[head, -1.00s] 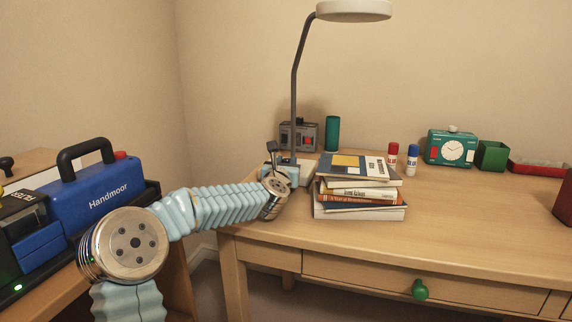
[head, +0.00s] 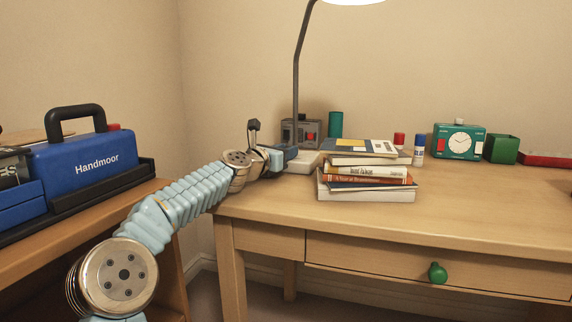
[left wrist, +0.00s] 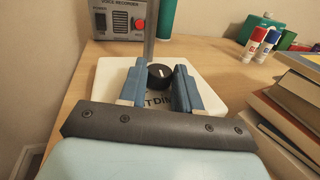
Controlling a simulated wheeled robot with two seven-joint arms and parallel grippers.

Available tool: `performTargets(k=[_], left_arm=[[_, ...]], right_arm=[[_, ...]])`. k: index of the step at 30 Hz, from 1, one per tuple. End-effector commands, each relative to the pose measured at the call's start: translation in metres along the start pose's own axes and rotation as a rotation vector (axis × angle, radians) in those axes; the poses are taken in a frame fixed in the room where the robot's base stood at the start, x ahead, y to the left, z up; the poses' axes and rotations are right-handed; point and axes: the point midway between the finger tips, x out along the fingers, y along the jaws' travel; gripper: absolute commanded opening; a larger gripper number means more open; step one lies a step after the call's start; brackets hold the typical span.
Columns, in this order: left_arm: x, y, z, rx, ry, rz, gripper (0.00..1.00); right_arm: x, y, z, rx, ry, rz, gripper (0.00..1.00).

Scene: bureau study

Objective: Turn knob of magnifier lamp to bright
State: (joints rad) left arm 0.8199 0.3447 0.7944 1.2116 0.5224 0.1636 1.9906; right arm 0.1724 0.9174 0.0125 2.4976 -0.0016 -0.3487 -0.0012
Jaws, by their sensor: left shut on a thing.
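The magnifier lamp stands at the back left of the desk, with a white base (head: 303,162), a thin grey post (head: 297,80) and a pale head (head: 352,2) cut off by the top edge. In the left wrist view its black round knob (left wrist: 160,76) with a white pointer mark sits on the white base (left wrist: 112,75), between my fingers. My left gripper (head: 285,154) reaches over the base from the left; its blue fingers (left wrist: 160,84) are shut on the knob in the left wrist view. In the head view the knob is hidden. My right gripper is out of view.
A stack of books (head: 366,187) stands close right of the lamp base. A grey voice recorder (head: 308,131) and a green cylinder (head: 335,124) are behind it. The desk front is clear.

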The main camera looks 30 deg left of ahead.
Motion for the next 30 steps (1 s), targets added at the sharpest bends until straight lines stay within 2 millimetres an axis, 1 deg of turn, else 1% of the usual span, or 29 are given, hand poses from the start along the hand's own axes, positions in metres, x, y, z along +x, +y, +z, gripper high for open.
performTargets(k=[9, 10, 14, 21, 24, 26, 29, 30], left_arm=[[0.0, 0.0, -0.002, 0.002, 0.004, -0.009, 0.02], [0.0, 0.0, -0.002, 0.002, 0.004, -0.009, 0.37], [0.0, 0.0, -0.001, 0.001, 0.004, -0.008, 0.57], [0.0, 0.0, -0.001, 0.001, 0.003, -0.008, 0.58], [-0.003, 0.001, -0.002, 0.002, 0.002, -0.007, 0.58], [-0.009, 0.001, -0.003, 0.003, 0.001, -0.005, 0.58], [-0.025, 0.002, -0.007, 0.004, 0.003, -0.003, 0.58], [-0.034, 0.002, -0.009, 0.006, 0.002, -0.002, 0.58]], right_arm=[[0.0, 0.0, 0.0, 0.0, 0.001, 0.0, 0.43], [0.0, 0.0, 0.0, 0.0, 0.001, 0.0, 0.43], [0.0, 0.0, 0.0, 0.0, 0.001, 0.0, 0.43], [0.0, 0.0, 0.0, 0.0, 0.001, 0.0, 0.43], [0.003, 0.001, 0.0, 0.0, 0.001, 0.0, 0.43], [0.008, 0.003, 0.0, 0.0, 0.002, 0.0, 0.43], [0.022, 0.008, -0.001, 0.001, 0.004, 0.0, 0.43], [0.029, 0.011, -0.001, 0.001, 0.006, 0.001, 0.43]])
